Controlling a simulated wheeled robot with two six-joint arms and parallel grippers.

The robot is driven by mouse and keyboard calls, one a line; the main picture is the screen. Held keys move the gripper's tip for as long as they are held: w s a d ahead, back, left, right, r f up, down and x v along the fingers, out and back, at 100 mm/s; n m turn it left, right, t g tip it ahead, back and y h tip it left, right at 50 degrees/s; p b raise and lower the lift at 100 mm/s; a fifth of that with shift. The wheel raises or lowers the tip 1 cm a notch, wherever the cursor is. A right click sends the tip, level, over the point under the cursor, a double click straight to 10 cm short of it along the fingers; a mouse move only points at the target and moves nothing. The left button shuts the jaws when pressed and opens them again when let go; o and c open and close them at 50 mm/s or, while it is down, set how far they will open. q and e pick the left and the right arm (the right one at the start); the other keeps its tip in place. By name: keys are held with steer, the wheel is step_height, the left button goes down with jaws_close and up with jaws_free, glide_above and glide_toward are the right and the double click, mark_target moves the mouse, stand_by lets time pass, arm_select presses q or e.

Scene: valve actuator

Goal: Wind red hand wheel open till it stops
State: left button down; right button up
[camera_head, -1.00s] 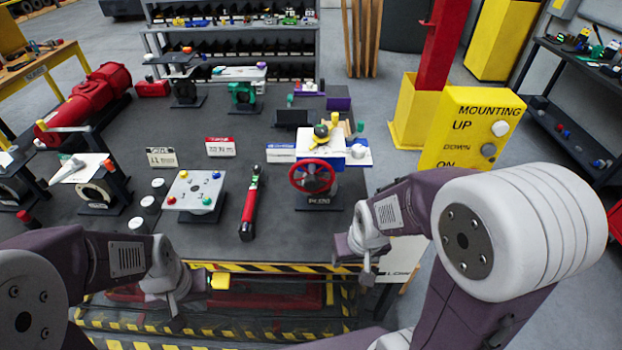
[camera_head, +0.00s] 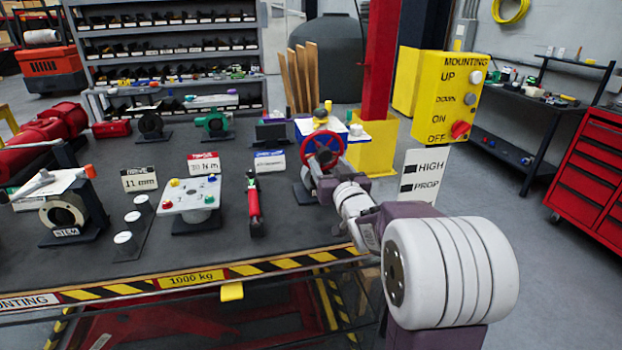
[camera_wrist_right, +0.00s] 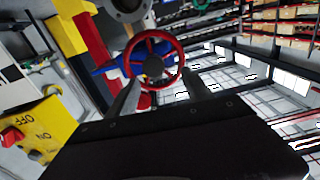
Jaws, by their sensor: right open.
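The red hand wheel (camera_head: 322,148) stands upright on the front of a blue and white valve actuator (camera_head: 352,131), with a yellow indicator on top, at the right end of the dark table. My right gripper (camera_head: 318,173) is just in front of the wheel's lower part and hides some of it and the stand below. In the right wrist view the wheel (camera_wrist_right: 153,60) shows beyond the two spread fingers (camera_wrist_right: 161,78), between their tips; nothing is gripped. I cannot tell whether the fingers touch the rim. My left gripper is out of view.
A dark red tool (camera_head: 254,205) and a valve block with coloured knobs (camera_head: 190,193) stand left of the wheel. A yellow control box (camera_head: 447,98) and red post (camera_head: 379,60) stand right and behind. Striped edging (camera_head: 230,272) marks the table's front.

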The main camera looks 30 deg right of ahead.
mark_target(327, 156)
steer(key=shift+d+f, duration=0.5)
steer(key=shift+d, duration=0.3)
steer(key=shift+w+d+r, duration=0.1)
steer(key=shift+w, duration=0.05)
steer(key=shift+w+a+r+p, duration=0.15)
steer(key=shift+w+a+p, duration=0.05)
steer(key=shift+w, duration=0.25)
steer(key=shift+w+a+r+p, duration=0.15)
steer(key=shift+w, duration=0.3)
steer(key=x, duration=0.4)
steer(key=p+x, duration=0.1)
steer(key=x, duration=0.1)
steer(key=shift+w+d+f, duration=0.15)
steer(key=shift+d+f, duration=0.05)
steer(key=shift+d, duration=0.2)
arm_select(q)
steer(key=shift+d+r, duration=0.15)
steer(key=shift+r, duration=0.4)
arm_select(e)
steer(key=shift+w+a+r, duration=0.1)
steer(key=shift+w, duration=0.1)
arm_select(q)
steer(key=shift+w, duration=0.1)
